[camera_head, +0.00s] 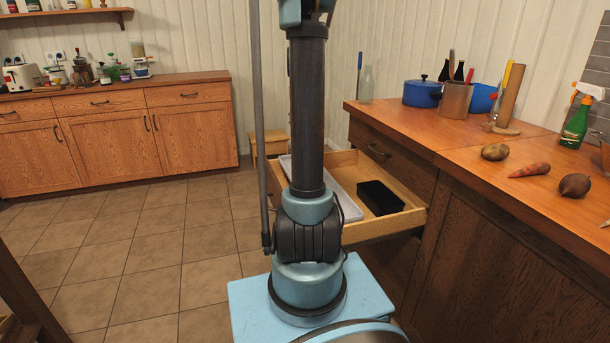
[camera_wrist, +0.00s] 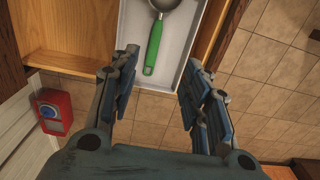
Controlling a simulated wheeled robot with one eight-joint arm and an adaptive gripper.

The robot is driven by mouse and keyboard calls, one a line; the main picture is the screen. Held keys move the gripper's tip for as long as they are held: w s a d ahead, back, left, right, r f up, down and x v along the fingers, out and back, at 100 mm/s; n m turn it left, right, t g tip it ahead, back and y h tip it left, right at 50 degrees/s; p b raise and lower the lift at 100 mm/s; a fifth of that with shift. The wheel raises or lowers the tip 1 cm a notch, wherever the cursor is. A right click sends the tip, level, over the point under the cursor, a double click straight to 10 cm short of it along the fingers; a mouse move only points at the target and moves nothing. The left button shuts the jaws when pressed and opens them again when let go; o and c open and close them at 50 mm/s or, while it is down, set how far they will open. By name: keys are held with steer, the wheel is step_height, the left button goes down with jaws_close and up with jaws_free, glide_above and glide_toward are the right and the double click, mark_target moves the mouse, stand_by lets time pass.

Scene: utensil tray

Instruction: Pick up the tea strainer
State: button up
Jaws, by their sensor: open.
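The tea strainer (camera_wrist: 153,48) shows in the wrist view, with a green handle and a grey metal bowl cut off by the top edge. It lies in a white tray (camera_wrist: 187,22) inside the open wooden drawer (camera_wrist: 65,35). My gripper (camera_wrist: 160,72) is open and empty. Its fingers straddle the tray's near end in the picture, with the handle's end between and just beyond the fingertips. The exact height gap cannot be told. In the head view, my arm partly hides the tray (camera_head: 349,206), and neither strainer nor gripper shows there.
A black box (camera_head: 380,197) sits in the drawer's right part. The counter (camera_head: 455,135) above holds a blue pot (camera_head: 422,93), a utensil holder (camera_head: 456,100), vegetables and a green spray bottle (camera_head: 575,125). A red box (camera_wrist: 53,112) appears at left in the wrist view. Tiled floor is open at left.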

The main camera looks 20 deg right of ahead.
steer(key=f, duration=0.6)
steer(key=w+f, duration=0.1)
steer(key=f, duration=1.1)
steer(key=shift+w+d, duration=0.3)
steer(key=shift+d, duration=0.1)
steer(key=shift+r, duration=0.1)
jaws_close()
